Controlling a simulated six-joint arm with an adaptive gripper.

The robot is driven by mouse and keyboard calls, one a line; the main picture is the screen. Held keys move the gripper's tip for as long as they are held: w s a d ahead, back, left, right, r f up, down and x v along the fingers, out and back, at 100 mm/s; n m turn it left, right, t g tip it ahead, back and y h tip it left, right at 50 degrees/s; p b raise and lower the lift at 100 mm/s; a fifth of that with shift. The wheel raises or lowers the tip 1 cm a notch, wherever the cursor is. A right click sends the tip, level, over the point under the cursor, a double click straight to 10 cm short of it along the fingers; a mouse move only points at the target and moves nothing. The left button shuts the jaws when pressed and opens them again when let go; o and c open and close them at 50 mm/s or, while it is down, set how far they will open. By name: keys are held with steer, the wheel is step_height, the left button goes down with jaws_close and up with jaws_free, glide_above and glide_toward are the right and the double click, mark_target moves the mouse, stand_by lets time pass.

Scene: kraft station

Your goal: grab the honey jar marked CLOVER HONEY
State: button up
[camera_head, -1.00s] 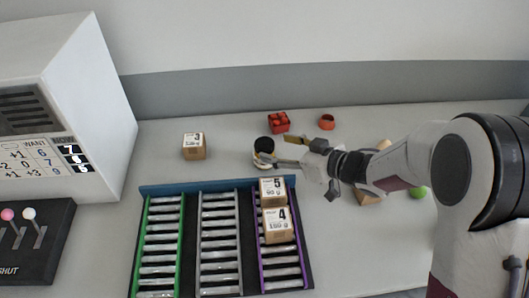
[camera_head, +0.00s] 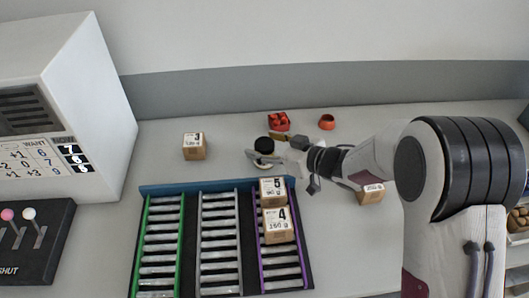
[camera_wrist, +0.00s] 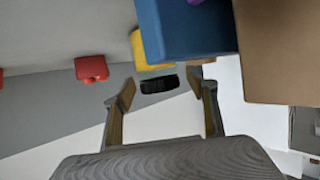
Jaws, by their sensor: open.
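A jar with a black lid (camera_head: 263,144) stands behind the top end of the purple-edged lane. Its label cannot be read in these frames, so I cannot confirm CLOVER HONEY. My gripper (camera_head: 269,152) is at the jar, coming from the right, and partly hides its body. In the wrist view, my open gripper (camera_wrist: 166,93) has its two fingertips apart, with the black lid (camera_wrist: 158,84) between them in the picture. A yellow part shows just above the lid. I cannot tell whether either finger touches the jar.
A rack with a blue back bar (camera_head: 165,189) and several roller lanes lies in front. Cartons 5 (camera_head: 272,192) and 4 (camera_head: 279,226) sit on its purple-edged lane. Carton 3 (camera_head: 194,146) stands left. A red container (camera_head: 278,121) and an orange-red object (camera_head: 327,122) stand behind.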

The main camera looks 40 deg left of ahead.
steer(key=shift+a, duration=0.15)
steer(key=shift+c, duration=0.5)
steer(key=c, duration=1.4)
steer(key=shift+c, duration=0.2)
steer(key=shift+r, duration=0.15)
steer(key=shift+r, duration=4.85)
